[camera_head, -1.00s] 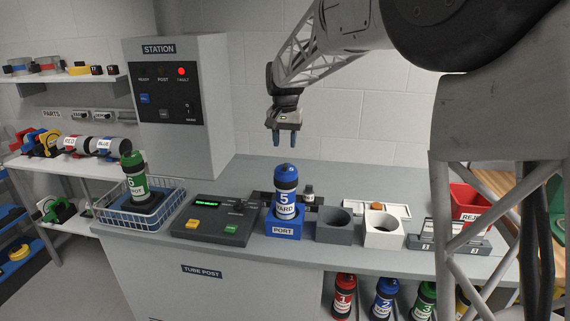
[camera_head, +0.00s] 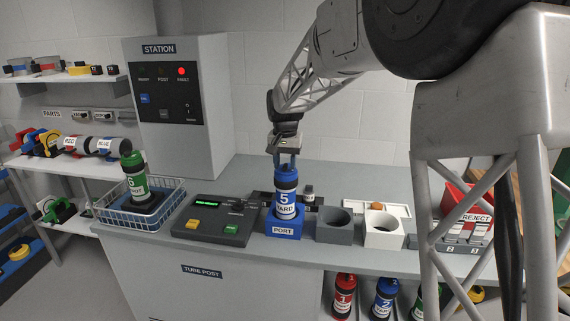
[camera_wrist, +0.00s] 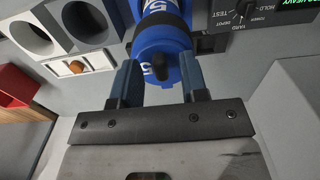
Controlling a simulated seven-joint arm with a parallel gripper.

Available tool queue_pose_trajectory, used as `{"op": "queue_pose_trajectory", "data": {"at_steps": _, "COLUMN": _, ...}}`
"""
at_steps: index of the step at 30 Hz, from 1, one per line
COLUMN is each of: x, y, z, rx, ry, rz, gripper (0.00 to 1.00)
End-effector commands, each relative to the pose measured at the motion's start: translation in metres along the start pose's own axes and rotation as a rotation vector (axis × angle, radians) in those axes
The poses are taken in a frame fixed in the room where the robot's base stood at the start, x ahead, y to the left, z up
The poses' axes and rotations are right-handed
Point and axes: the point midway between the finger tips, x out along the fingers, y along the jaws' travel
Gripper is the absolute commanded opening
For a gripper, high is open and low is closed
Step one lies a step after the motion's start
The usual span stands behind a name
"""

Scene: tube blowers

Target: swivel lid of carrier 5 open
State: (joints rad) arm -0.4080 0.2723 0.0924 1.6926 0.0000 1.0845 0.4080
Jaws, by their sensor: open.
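Carrier 5 (camera_head: 285,199) is a blue tube with black bands, marked 5 and YARD. It stands upright in the blue block marked PORT (camera_head: 284,229). Its blue lid (camera_head: 286,170) is at the top and looks closed in the head view. My gripper (camera_head: 284,161) is directly above the carrier, pointing down, with its fingers at lid height. In the wrist view the open blue fingers (camera_wrist: 160,83) stand on either side of the top of carrier 5 (camera_wrist: 164,30). I cannot tell whether they touch it.
A grey holder (camera_head: 334,226) and a white holder (camera_head: 384,231) stand empty to the right. The control panel (camera_head: 214,219) is close on the left, beside a wire basket (camera_head: 120,214) with green carrier 6 (camera_head: 137,178).

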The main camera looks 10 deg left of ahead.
Motion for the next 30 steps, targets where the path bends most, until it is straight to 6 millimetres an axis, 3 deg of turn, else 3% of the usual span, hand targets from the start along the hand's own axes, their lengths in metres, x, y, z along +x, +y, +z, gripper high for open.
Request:
{"op": "queue_pose_trajectory", "data": {"at_steps": 11, "x": 0.0046, "y": 0.0, "z": -0.0001, "rx": 0.0, "ry": 0.0, "rz": 0.0, "gripper": 0.4}}
{"op": "queue_pose_trajectory", "data": {"at_steps": 20, "x": 0.0045, "y": 0.0, "z": 0.0, "rx": 0.0, "ry": 0.0, "rz": 0.0, "gripper": 0.0}}
{"op": "queue_pose_trajectory", "data": {"at_steps": 30, "x": 0.0041, "y": 0.0014, "z": 0.0, "rx": -0.022, "ry": 0.001, "rz": 0.0, "gripper": 0.0}}
